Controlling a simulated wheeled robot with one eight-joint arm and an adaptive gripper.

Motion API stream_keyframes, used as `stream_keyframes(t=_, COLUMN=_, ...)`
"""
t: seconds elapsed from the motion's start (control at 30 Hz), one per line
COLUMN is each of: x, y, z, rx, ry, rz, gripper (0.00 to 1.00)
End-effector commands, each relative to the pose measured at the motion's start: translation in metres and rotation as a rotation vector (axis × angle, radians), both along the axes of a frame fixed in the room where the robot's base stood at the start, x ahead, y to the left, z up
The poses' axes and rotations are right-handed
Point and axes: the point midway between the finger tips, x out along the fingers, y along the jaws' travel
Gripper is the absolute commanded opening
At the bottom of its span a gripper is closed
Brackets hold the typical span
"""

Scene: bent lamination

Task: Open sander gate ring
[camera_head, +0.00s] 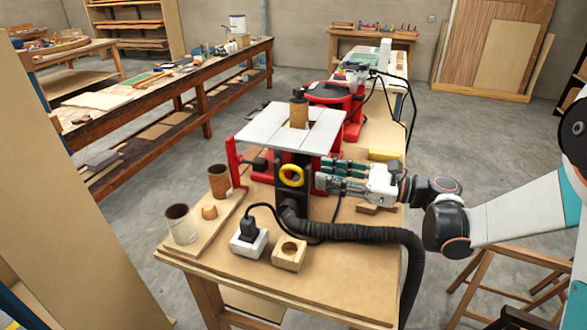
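The sander gate ring (291,176) is a yellow ring on the dark port at the front of the sander, above the hose end. The sander (268,128) has a pale grey table top, red sides and a cork-coloured drum standing up through it. My gripper (322,173) comes in from the right and points left, with its tips a short way right of the ring and below the table's right edge. Its two fingers look spread apart with nothing seen between them. The tips appear apart from the ring, though depth is hard to judge.
A black corrugated hose (350,233) runs right from below the ring and over the bench edge. A white socket box (249,242) with a black plug, a wooden block with a hole (289,254) and sanding sleeves (181,224) stand in front. A red machine (335,95) is behind.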

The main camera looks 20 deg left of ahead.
Motion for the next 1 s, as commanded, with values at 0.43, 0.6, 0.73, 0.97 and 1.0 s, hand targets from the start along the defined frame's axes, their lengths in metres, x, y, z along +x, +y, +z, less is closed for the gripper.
stream_keyframes(t=0.43, x=0.006, y=0.079, z=-0.001, rx=-0.001, ry=-0.001, rz=0.001, gripper=0.32)
stream_keyframes(t=0.6, x=0.007, y=0.090, z=0.000, rx=-0.001, ry=-0.001, rz=-0.001, gripper=0.32)
stream_keyframes(t=0.73, x=0.007, y=0.092, z=0.000, rx=-0.001, ry=-0.001, rz=-0.001, gripper=0.32)
stream_keyframes(t=0.97, x=0.007, y=0.092, z=0.000, rx=-0.001, ry=-0.001, rz=-0.001, gripper=0.22)
stream_keyframes(t=1.0, x=0.007, y=0.092, z=0.000, rx=-0.001, ry=-0.001, rz=-0.001, gripper=0.13)
